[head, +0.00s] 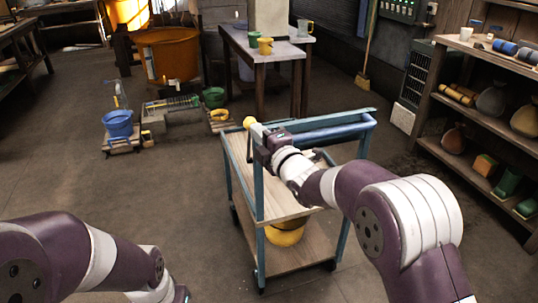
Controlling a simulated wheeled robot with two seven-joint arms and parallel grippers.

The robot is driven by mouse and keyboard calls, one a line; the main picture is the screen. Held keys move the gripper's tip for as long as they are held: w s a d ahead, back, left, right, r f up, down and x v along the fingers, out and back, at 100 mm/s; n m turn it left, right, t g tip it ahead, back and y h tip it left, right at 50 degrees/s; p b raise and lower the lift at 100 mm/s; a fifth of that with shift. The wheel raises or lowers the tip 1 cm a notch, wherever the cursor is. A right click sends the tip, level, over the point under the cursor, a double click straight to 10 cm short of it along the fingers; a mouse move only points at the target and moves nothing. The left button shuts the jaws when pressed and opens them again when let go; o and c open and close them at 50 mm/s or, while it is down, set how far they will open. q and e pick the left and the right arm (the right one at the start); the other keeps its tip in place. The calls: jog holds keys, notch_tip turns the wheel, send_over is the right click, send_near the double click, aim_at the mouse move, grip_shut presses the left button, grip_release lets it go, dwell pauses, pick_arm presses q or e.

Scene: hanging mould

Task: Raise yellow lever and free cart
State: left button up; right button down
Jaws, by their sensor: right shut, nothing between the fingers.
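The cart has a blue frame (258,205) and two wooden shelves and stands in front of me. A yellow round knob (249,122), which looks like the end of the yellow lever, shows at the cart's far left corner. My right gripper (260,134) is shut and empty, right beside the knob. I cannot tell whether it touches the lever. The gripper and wrist hide part of the lever and upper shelf. A yellow rounded object (286,235) sits on the lower shelf.
A table (283,50) with yellow and grey cups stands behind the cart. A blue bucket (118,123), a green bucket (213,97) and an orange vat (167,57) are at left. Shelves (470,125) with pots and sacks line the right. Floor left of the cart is clear.

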aim_at(255, 121)
jog(key=w+p, duration=0.1)
jog(key=p, duration=0.1)
jog(key=w+r+g+h+p, duration=0.1)
jog(key=p, duration=0.2)
jog(key=w+a+r+g+p, duration=0.1)
jog(key=p, duration=0.1)
jog(key=shift+w+a+r+m, duration=0.1)
jog(key=shift+w+r+m, duration=0.1)
jog(key=shift+w+m, duration=0.1)
jog(key=shift+w+f+g+h+p, duration=0.1)
jog(key=shift+w+g+h+p, duration=0.15)
jog(key=shift+g+h+p, duration=0.4)
pick_arm(q)
notch_tip(255, 121, up, 11)
jog(key=shift+p, duration=0.3)
pick_arm(e)
jog(key=shift+w+a+f+y, duration=0.1)
jog(key=shift+w+y, duration=0.05)
jog(key=shift+y, duration=0.1)
pick_arm(q)
jog(key=shift+f, duration=0.2)
pick_arm(e)
jog(key=shift+f, duration=0.1)
